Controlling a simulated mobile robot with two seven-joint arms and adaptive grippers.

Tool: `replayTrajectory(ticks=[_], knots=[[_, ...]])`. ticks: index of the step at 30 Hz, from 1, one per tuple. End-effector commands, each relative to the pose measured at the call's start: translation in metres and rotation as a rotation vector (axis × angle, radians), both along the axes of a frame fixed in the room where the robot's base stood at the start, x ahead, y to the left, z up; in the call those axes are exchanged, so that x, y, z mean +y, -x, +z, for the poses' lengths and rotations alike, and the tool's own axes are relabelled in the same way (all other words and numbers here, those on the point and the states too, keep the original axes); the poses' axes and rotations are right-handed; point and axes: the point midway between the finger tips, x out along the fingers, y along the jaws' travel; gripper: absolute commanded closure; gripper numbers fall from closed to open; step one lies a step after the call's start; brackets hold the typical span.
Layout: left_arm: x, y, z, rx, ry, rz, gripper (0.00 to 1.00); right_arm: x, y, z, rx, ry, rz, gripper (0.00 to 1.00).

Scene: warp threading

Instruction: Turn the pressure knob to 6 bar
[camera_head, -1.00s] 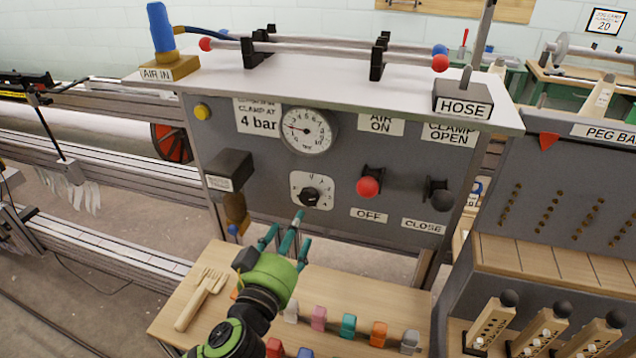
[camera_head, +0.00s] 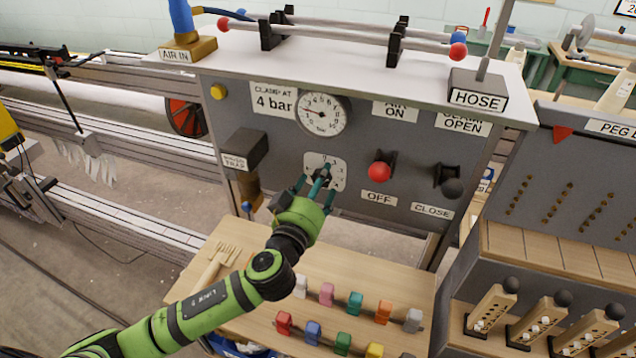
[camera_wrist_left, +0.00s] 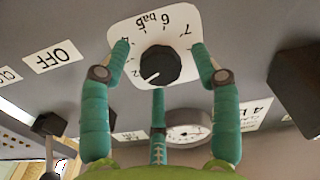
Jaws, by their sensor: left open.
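The pressure knob (camera_wrist_left: 159,66) is a round black knob with a pale pointer line, on a white dial plate (camera_wrist_left: 190,22) with printed numbers. In the left wrist view, which shows the panel upside down, the line points to the lower left, near the 2. In the head view my fingers partly hide the dial plate (camera_head: 338,163). My left gripper (camera_head: 317,186) is open in front of the knob. Its teal fingers stand around the knob, apart from it in the wrist view. The pressure gauge (camera_head: 321,115) above has its needle pointing left. My right gripper is not in view.
A red-knobbed valve (camera_head: 380,171) and a black-knobbed valve (camera_head: 452,187) project from the panel right of the dial. A dark box (camera_head: 244,150) projects at left. Below, a wooden shelf (camera_head: 255,330) holds coloured clips and a wooden comb.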

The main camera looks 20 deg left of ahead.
Motion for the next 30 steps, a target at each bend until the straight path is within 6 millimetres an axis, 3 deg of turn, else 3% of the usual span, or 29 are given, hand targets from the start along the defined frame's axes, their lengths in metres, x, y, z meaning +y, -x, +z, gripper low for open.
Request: replayTrajectory(ticks=[1,4,5,17,30], knots=[[0.000,0.000,0.000,0.000,0.000,0.000,0.49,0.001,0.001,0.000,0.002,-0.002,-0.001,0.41],[0.000,0.000,0.000,0.000,0.000,0.000,0.89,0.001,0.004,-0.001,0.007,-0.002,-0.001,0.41],[0.000,0.000,0.000,0.000,0.000,0.000,0.93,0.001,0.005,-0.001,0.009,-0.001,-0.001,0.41],[0.000,0.000,-0.001,0.000,-0.037,0.002,0.94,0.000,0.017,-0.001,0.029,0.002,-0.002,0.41],[0.001,0.000,0.000,-0.010,-0.352,0.003,0.94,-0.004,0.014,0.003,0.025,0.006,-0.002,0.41]])
